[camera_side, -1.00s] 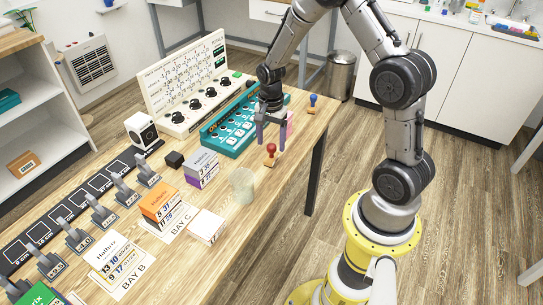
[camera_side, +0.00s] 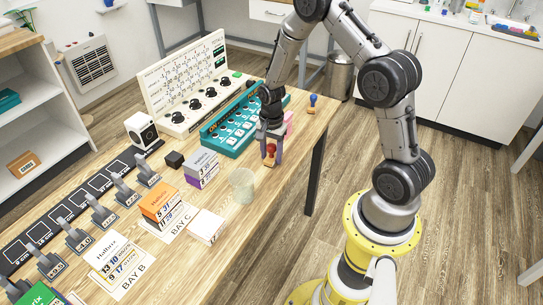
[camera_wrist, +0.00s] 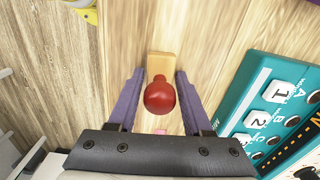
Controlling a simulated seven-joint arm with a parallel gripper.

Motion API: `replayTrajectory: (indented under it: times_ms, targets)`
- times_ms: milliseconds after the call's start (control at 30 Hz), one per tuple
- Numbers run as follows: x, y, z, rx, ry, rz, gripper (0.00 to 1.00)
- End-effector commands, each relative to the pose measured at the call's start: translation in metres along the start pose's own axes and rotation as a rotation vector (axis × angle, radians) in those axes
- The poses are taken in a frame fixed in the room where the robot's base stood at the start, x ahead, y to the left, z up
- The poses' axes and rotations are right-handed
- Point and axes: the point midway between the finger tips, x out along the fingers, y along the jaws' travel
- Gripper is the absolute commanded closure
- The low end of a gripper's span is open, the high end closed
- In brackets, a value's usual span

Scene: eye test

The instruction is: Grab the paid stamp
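A stamp with a round red knob (camera_side: 270,149) and a wooden base stands on the wooden table near its right edge. It also shows in the wrist view (camera_wrist: 159,96). No "paid" label can be read on it. My gripper (camera_side: 271,158) points down over this stamp, with one purple finger on each side. In the wrist view my gripper (camera_wrist: 160,75) is open, with gaps between the fingers and the red knob. A second stamp, with a blue knob (camera_side: 312,100), stands farther back near the table's corner.
A teal keypad box (camera_side: 230,128) lies close to the left of my gripper. A pink object (camera_side: 288,120) sits just behind it. A clear cup (camera_side: 242,186) stands in front. Stacked cards (camera_side: 201,167) are at the left. The table edge is close on the right.

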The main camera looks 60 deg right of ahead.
Motion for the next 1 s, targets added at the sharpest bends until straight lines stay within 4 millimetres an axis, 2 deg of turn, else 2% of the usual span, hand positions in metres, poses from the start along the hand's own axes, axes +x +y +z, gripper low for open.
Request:
replayTrajectory:
  times_ms: [33,200,267,667,833,933,1000]
  targets:
    - [0.0,0.0,0.0,0.0,0.0,0.0,0.61]
    - [0.0,0.0,0.0,0.0,0.0,0.0,0.92]
    - [0.0,0.0,0.0,0.0,0.0,0.0,1.0]
    - [-0.003,-0.001,0.0,0.0,0.001,-0.002,1.0]
    - [-0.017,-0.001,-0.001,0.0,0.002,-0.003,1.0]
    - [-0.032,-0.001,0.0,0.0,0.002,-0.003,1.0]
    - [-0.043,0.007,0.003,0.0,0.002,-0.002,1.0]
